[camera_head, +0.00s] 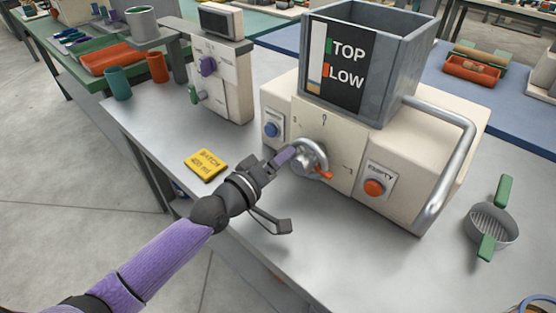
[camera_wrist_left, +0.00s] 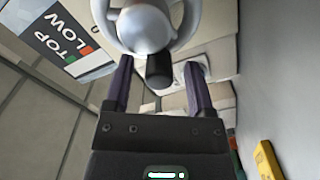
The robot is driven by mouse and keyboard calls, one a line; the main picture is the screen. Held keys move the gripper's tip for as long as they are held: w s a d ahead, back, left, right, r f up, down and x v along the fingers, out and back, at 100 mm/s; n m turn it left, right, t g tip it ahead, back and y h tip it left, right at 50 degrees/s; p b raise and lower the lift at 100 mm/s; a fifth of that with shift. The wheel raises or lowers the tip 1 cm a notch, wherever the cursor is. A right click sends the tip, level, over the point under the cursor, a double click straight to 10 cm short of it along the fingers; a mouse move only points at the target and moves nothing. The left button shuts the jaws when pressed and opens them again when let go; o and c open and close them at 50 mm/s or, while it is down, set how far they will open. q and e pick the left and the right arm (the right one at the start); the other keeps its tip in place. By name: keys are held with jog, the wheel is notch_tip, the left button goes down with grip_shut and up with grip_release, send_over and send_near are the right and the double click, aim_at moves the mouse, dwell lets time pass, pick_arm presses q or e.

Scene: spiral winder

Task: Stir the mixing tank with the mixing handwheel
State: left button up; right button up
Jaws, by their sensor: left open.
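The mixing tank (camera_head: 408,75) is a grey open-topped box with a black TOP/LOW level panel, on a cream machine body. The silver handwheel (camera_head: 309,147) with an orange knob (camera_head: 323,174) is on the machine's front face. My left gripper (camera_head: 287,156) is open at the wheel's left side. In the left wrist view, the two dark purple fingers of my left gripper (camera_wrist_left: 158,62) straddle a dark stub (camera_wrist_left: 159,72) in front of the silver wheel (camera_wrist_left: 145,28), with gaps on both sides. The head view partly hides the fingers. My right gripper is not in view.
A blue button (camera_head: 272,130) and an orange EMPTY button (camera_head: 374,187) flank the wheel. A bent metal pipe (camera_head: 455,165) stands at the right. A yellow BATCH card (camera_head: 206,165) lies left of my arm. A green-handled strainer (camera_head: 490,227) lies right.

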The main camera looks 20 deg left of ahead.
pick_arm(q)
jog(key=shift+s+a, duration=0.1)
jog(key=shift+s, duration=0.15)
jog(key=p+v, duration=0.2)
jog(key=v, duration=0.6)
jog(key=shift+s+a+r, duration=0.1)
jog(key=shift+s, duration=0.25)
jog(key=shift+s+a, duration=0.1)
jog(key=shift+s, duration=0.25)
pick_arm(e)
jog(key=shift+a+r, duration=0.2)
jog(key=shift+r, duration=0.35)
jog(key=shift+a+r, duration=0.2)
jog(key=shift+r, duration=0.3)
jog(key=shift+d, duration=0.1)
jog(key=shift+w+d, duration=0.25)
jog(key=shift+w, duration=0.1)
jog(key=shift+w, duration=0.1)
